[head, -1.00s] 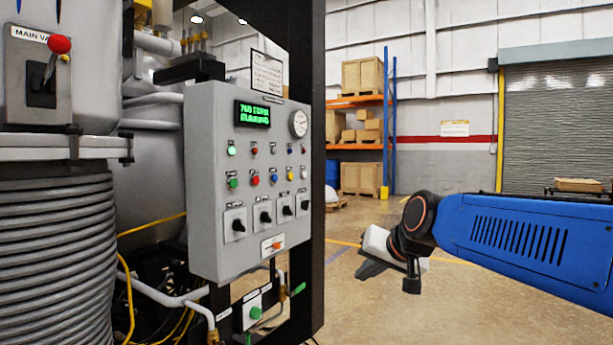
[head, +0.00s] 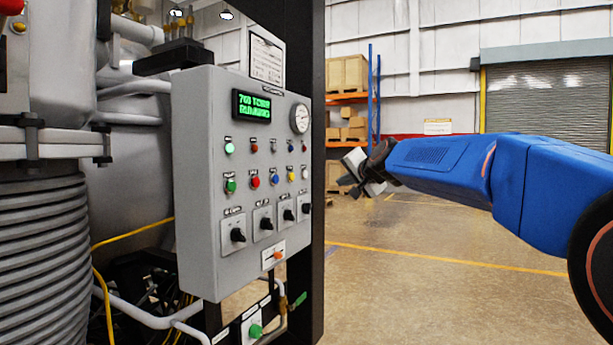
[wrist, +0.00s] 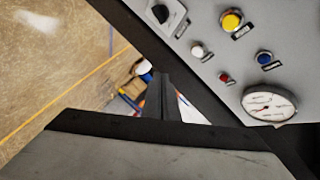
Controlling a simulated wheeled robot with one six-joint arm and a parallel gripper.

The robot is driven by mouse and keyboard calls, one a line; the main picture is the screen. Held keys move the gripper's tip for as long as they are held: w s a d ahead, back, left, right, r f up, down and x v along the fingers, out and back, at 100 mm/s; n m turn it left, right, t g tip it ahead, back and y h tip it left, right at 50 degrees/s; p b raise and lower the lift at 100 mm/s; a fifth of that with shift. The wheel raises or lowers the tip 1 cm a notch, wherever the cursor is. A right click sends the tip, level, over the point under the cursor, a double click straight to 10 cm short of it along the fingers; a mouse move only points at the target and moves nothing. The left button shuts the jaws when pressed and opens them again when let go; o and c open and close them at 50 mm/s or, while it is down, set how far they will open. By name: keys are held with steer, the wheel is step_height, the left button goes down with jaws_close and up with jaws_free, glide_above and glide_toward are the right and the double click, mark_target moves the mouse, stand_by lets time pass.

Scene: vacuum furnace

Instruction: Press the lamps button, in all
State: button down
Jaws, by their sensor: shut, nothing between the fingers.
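The grey control panel (head: 205,200) fills the left-centre of the head view. Its lower row holds green (head: 230,185), red (head: 255,181), blue (head: 274,180), yellow (head: 291,176) and white (head: 304,172) push buttons. Their labels are too small to read, so I cannot tell which is marked lamps. My gripper (head: 350,172) is shut and empty, right of the panel and apart from it. The wrist view shows the fingers (wrist: 163,98) below the panel's right-end controls: the yellow button (wrist: 231,20), white button (wrist: 198,49) and small blue and red lamps.
Selector knobs (head: 237,235) stand out below the buttons. A green display (head: 251,106) and round gauge (head: 299,119) sit above. A black frame post (head: 314,250) stands beside the panel. Ribbed vessel (head: 45,250) and pipes are at left. Open floor (head: 420,290) lies at right.

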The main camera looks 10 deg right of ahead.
mark_target(306, 174)
steer(key=w, duration=0.1)
steer(key=w+r, duration=0.1)
steer(key=shift+w+d+r+m, duration=0.15)
steer(key=shift+w+d+m, duration=0.05)
steer(key=shift+w+m, duration=0.1)
steer(key=shift+a, duration=0.1)
steer(key=w+a, duration=0.5)
steer(key=a, duration=0.2)
stand_by(0.4)
steer(key=shift+w, duration=0.15)
stand_by(1.9)
steer(key=shift+w+a, duration=0.2)
steer(key=shift+a, duration=0.05)
steer(key=shift+w+a, duration=0.2)
steer(key=shift+a, duration=0.15)
stand_by(0.8)
steer(key=shift+d, duration=0.1)
steer(key=shift+s+d, duration=0.5)
steer(key=shift+d, duration=0.05)
